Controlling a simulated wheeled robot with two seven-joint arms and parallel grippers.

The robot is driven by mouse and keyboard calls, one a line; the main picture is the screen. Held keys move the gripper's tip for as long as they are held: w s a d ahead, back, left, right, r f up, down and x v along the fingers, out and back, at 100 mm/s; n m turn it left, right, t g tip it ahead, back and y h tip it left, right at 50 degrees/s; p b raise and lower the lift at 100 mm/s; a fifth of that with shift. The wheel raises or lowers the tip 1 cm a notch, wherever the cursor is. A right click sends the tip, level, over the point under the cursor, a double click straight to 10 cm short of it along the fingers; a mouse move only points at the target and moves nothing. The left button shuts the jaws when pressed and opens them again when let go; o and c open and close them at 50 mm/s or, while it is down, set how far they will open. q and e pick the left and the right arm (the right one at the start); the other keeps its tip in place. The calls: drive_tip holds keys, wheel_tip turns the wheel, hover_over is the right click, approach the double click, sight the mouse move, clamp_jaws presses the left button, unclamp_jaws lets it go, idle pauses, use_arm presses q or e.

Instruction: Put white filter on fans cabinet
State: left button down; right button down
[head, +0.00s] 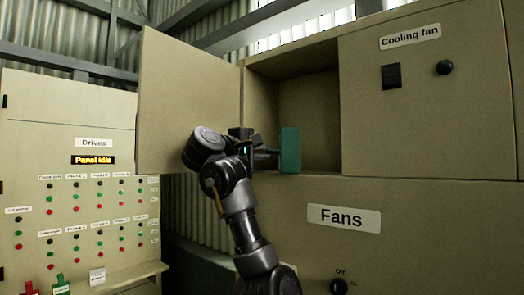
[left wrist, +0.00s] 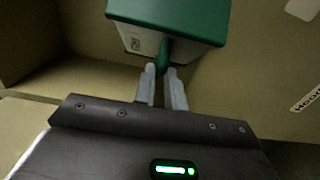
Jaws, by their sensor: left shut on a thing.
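The white filter shows as a green block (head: 290,150) in the head view, upright at the open compartment of the fans cabinet (head: 440,225). In the left wrist view the filter (left wrist: 180,20) has a green face and handle and a whitish side with a small dark mark. My left gripper (head: 262,153) is shut on the green handle; its fingers (left wrist: 161,78) meet around it in the wrist view. Whether the filter touches the compartment floor cannot be told. My right gripper is not in view.
The cabinet's door (head: 188,95) stands open to the left of the compartment. The compartment (head: 310,110) looks empty around the filter. A cooling fan panel (head: 430,110) is to its right. A drives cabinet (head: 75,170) with several buttons stands at the left.

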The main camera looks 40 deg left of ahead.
use_arm(q)
drive_tip(key=shift+f, duration=0.15)
drive_tip(key=c, duration=1.5)
unclamp_jaws()
drive_tip(key=shift+o, duration=0.2)
drive_tip(key=s+b, duration=1.2)
drive_tip(key=b, duration=0.3)
drive_tip(key=shift+b, duration=0.3)
